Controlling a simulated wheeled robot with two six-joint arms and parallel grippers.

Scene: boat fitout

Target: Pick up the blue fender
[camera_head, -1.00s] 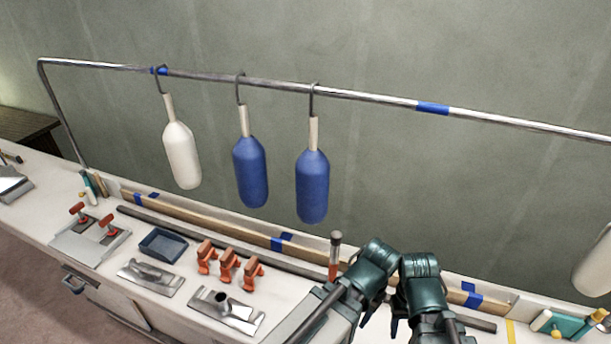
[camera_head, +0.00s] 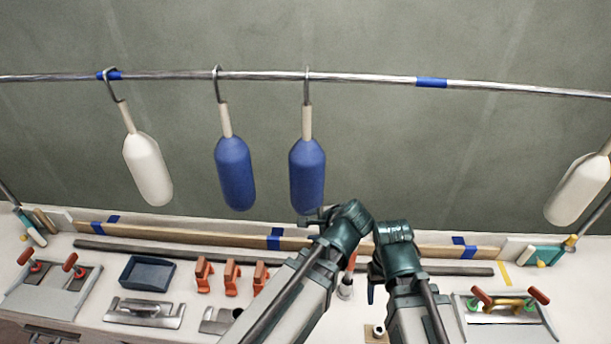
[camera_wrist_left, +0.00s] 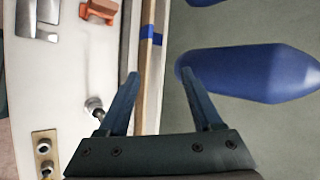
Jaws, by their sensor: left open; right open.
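Two blue fenders hang by hooks from the rail in the head view: the left one (camera_head: 235,172) and the right one (camera_head: 307,175). My left gripper (camera_head: 314,217) is at the lower end of the right blue fender, largely hidden by its own arm. In the left wrist view my left gripper (camera_wrist_left: 160,78) is open with nothing between its fingers. A blue fender (camera_wrist_left: 255,72) lies just beside its right finger; I cannot tell whether they touch. Another blue fender (camera_wrist_left: 205,2) shows at the top edge. My right gripper (camera_head: 371,290) points down over the bench, mostly hidden by its arm.
White fenders hang at left (camera_head: 148,168) and far right (camera_head: 580,190). The metal rail (camera_head: 370,80) crosses above the bench. A blue tray (camera_head: 147,272), orange clamps (camera_head: 231,277) and trowels (camera_head: 145,312) crowd the bench. The space between the right blue fender and far-right white fender is free above the arms.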

